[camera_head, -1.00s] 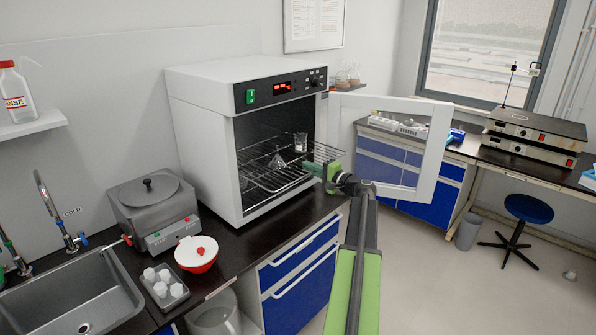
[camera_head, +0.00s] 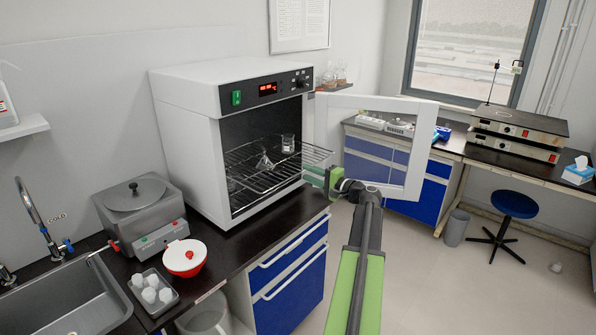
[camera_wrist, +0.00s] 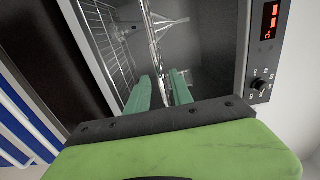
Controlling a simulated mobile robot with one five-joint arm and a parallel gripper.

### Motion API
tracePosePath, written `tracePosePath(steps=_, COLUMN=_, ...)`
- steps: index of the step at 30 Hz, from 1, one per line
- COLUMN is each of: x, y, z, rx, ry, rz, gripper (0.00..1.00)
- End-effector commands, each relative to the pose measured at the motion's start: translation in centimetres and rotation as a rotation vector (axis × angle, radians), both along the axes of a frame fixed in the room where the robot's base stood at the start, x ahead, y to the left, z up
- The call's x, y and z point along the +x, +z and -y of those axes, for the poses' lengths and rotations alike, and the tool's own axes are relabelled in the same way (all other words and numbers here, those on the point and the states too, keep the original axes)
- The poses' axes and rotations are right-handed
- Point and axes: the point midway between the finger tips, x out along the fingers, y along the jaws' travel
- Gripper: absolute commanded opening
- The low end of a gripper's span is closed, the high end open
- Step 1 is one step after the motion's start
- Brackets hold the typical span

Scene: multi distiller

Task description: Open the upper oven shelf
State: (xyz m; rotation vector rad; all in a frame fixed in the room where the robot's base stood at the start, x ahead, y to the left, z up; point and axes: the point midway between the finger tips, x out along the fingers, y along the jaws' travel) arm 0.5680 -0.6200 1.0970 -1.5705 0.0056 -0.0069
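The oven (camera_head: 185,130) stands on the counter with its door (camera_head: 428,150) swung wide open to the right. The upper wire shelf (camera_head: 318,153) sticks a little out of the oven's front. It bears a conical flask (camera_head: 265,161) and a beaker (camera_head: 288,144). My gripper (camera_head: 308,174) is at the shelf's front right corner. In the wrist view its green fingers (camera_wrist: 160,85) are apart, one on each side of the upper shelf, seen edge-on (camera_wrist: 153,38). I cannot tell whether they touch it. The lower shelf shows to the left (camera_wrist: 112,35).
Blue drawers (camera_head: 292,290) are below. The open door stands close beyond my arm. A stool (camera_head: 513,205) stands on open floor at right.

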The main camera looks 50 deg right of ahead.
Motion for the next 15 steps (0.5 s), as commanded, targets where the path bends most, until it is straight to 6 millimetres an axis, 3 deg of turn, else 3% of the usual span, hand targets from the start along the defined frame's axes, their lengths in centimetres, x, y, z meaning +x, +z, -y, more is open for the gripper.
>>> tracePosePath(steps=3, x=-3.6, y=0.0, z=-0.1, rx=0.0, ry=-0.004, rz=0.0, gripper=0.27)
tracePosePath(steps=9, x=-8.5, y=0.0, z=0.0, rx=0.0, ry=-0.005, rz=0.001, gripper=0.27)
tracePosePath(steps=15, x=-10.8, y=0.0, z=0.1, rx=0.0, ry=-0.004, rz=0.001, gripper=0.27)
